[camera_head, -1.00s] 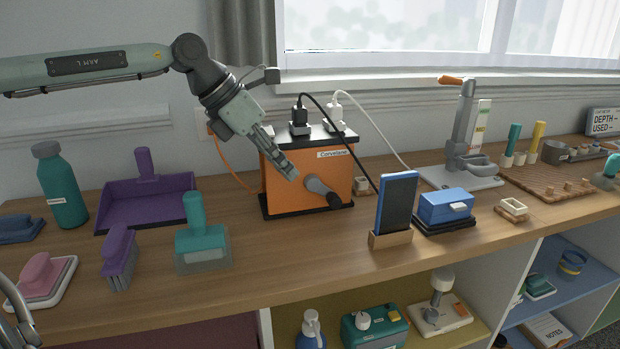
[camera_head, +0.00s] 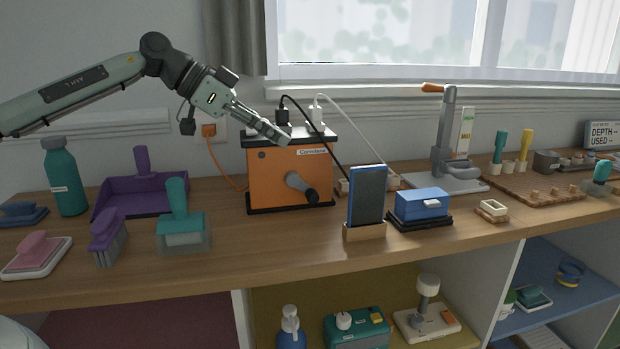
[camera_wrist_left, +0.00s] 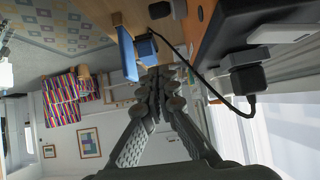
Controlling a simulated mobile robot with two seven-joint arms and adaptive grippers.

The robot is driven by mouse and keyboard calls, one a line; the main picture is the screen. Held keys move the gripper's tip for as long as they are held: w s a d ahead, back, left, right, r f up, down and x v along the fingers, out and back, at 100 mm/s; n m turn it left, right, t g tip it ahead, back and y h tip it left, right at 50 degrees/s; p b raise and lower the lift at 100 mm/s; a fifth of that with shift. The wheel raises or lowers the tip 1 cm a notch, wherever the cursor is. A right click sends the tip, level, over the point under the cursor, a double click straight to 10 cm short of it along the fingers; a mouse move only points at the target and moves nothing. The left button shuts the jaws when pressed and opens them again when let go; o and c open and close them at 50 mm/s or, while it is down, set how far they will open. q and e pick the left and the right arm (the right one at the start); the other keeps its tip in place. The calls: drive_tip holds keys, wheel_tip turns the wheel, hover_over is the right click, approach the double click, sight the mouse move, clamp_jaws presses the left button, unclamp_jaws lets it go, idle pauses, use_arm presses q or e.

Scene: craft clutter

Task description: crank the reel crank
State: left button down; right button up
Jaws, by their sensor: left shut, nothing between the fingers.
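The reel crank is a grey arm with a black knob (camera_head: 303,187) on the front of an orange box (camera_head: 275,168), which has a black base and a black top. The crank points down and to the right. My left gripper (camera_head: 284,140) is shut and empty, in front of the upper part of the box, above the crank and apart from it. Its shut fingers also show in the left wrist view (camera_wrist_left: 160,82). What looks like the crank's dark knob (camera_wrist_left: 159,10) is at the top edge there. My right gripper is not in view.
A phone in a wooden stand (camera_head: 367,196) and a blue box (camera_head: 422,205) stand right of the crank. Black and white plugs with cords sit on the orange box. A teal brush (camera_head: 180,225) and purple dustpan (camera_head: 143,192) are left. Bare wood lies in front of the box.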

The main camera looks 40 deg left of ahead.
use_arm(q)
hover_over(307, 184)
drive_tip(key=s+d, duration=0.1)
drive_tip(key=d, duration=0.3)
drive_tip(key=f, duration=0.4)
drive_tip(key=f+p, duration=0.1)
drive_tip(key=f, duration=0.1)
drive_tip(key=shift+a, duration=0.25)
drive_tip(key=shift+s+a+f+b, duration=0.25)
drive_tip(key=shift+f+b, duration=0.05)
drive_tip(key=shift+f, duration=0.35)
drive_tip(key=shift+s+a+f+b, duration=0.25)
drive_tip(key=shift+f+b, duration=0.05)
drive_tip(key=shift+f, duration=0.3)
drive_tip(key=shift+s+a+f, duration=0.15)
drive_tip(key=shift+s+f, duration=0.05)
drive_tip(key=shift+f, duration=0.35)
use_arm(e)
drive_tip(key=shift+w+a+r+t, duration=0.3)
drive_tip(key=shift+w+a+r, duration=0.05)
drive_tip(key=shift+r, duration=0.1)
use_arm(q)
drive_tip(key=shift+f, duration=0.1)
